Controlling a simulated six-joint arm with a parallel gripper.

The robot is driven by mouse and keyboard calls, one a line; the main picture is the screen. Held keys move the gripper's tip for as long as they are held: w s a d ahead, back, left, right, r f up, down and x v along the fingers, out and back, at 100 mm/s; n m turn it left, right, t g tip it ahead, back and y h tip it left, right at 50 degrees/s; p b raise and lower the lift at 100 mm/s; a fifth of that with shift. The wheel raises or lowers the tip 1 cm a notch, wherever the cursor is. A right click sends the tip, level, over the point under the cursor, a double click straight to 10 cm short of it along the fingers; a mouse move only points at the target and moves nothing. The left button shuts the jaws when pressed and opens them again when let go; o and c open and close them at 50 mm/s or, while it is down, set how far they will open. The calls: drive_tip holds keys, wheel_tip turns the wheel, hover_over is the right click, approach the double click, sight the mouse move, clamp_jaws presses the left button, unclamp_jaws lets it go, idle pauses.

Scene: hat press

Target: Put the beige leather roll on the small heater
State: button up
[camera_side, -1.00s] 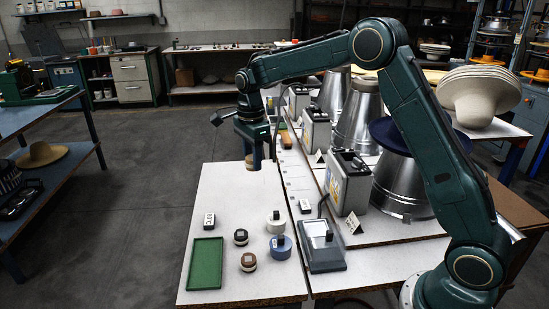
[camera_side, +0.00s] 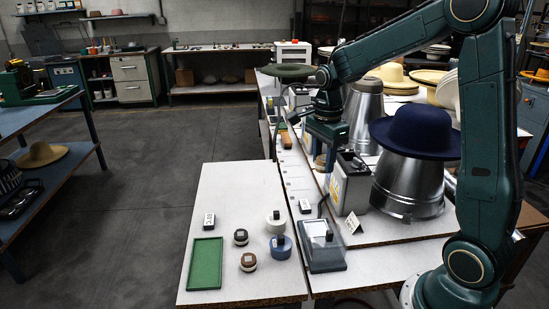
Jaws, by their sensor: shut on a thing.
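My gripper (camera_side: 325,155) is over the long bench right of the white table, near the row of grey boxes. Its fingers are shut on a small beige piece (camera_side: 320,161), which looks like the leather roll; only part of it shows. A grey box with a dark top (camera_side: 350,183) stands in front of the gripper and to its right. Another box of the row is mostly hidden behind the gripper. I cannot tell for sure which unit is the small heater, or whether the roll touches anything below it.
The white table holds a green tray (camera_side: 206,262) and several small round pieces, among them a blue one (camera_side: 281,248). A grey device with a clear cover (camera_side: 323,250) stands right of them. A metal cone with a navy hat (camera_side: 415,135) rises to the right of the gripper.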

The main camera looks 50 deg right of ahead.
approach(317, 222)
drive_tip(key=a+f, duration=0.1)
drive_tip(key=s+a+f, duration=0.1)
drive_tip(key=shift+s+a+f, duration=0.2)
drive_tip(key=shift+a, duration=0.15)
idle(0.3)
drive_tip(key=shift+f, duration=1.9)
drive_tip(key=shift+s+f, duration=0.1)
drive_tip(key=shift+f, duration=0.45)
drive_tip(key=o, duration=0.7)
drive_tip(key=shift+r, duration=0.1)
